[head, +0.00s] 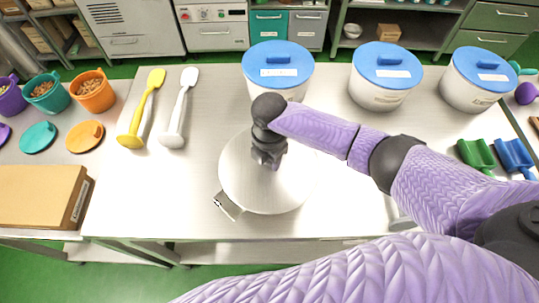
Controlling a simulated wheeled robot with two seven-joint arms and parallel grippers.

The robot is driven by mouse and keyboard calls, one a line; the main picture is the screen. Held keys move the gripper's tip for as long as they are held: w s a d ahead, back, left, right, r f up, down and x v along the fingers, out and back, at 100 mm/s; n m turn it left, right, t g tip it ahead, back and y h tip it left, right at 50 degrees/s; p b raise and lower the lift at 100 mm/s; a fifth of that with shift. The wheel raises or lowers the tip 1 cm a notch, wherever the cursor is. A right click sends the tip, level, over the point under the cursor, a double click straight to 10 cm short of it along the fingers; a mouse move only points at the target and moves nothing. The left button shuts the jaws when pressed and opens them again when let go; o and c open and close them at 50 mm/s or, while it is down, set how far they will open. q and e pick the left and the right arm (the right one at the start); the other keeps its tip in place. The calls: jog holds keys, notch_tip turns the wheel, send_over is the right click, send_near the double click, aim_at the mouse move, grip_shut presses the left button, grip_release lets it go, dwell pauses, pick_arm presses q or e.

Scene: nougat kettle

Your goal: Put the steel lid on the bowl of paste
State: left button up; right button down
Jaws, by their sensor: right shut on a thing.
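The round steel lid (240,185) is in the middle of the steel table, seen from above in the head view. My right gripper (268,162) is over the middle of the lid and shut on it, with its fingertips and the grip point partly hidden by the wrist. A small flat tab with a label (228,205) shows at the lid's lower left edge. The bowl of paste is not visible; the lid and my arm may hide it. My left gripper is not in view.
Several white tubs with blue lids (386,82) stand along the back. A yellow spatula (142,108) and a white spatula (178,110) lie to the left. Green (476,154) and blue (514,156) scoops lie at right. The table's left front is clear.

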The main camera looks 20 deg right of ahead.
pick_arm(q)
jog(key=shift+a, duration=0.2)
pick_arm(e)
jog(key=shift+c, duration=1.2)
grip_release()
jog(key=shift+o, duration=1.2)
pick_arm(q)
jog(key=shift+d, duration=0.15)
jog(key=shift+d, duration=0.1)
pick_arm(e)
jog(key=shift+r+p, duration=0.35)
notch_tip(320, 180, up, 6)
jog(key=p, duration=0.6)
jog(key=shift+r+p, duration=0.25)
jog(key=shift+p, duration=0.15)
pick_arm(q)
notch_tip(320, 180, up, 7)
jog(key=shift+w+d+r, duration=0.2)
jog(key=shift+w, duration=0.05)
pick_arm(e)
jog(key=shift+f, duration=0.15)
